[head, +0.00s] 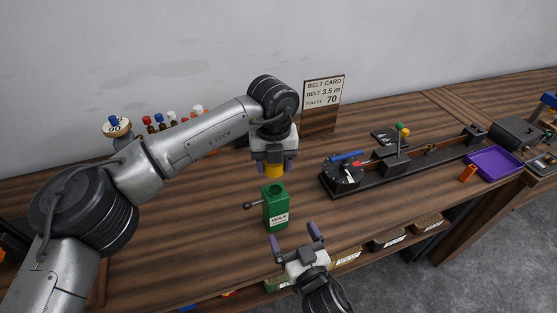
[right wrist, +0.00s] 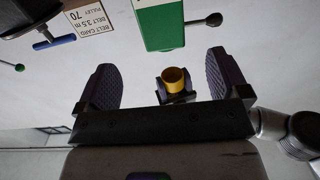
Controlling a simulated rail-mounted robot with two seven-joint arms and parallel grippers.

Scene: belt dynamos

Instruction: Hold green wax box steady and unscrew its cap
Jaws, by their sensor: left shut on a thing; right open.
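The green wax box (head: 275,209) stands upright on the wooden bench, its white WAX label facing me. Its top shows a dark round opening, and a small ball-ended handle sticks out on its left side. My left gripper (head: 273,168) is shut on the yellow cap (head: 274,172) and holds it above the box, apart from it. My right gripper (head: 296,237) is open and empty in front of the box, not touching it. In the right wrist view, the green box (right wrist: 160,27) shows at the top and the yellow cap (right wrist: 176,80) between the open fingers' outlines, farther off.
A belt card sign (head: 323,91) stands at the back. A black machine bed (head: 400,160) with a dial lies to the right, near a purple tray (head: 495,162) and an orange block (head: 468,172). Several coloured-top bottles stand at the back left.

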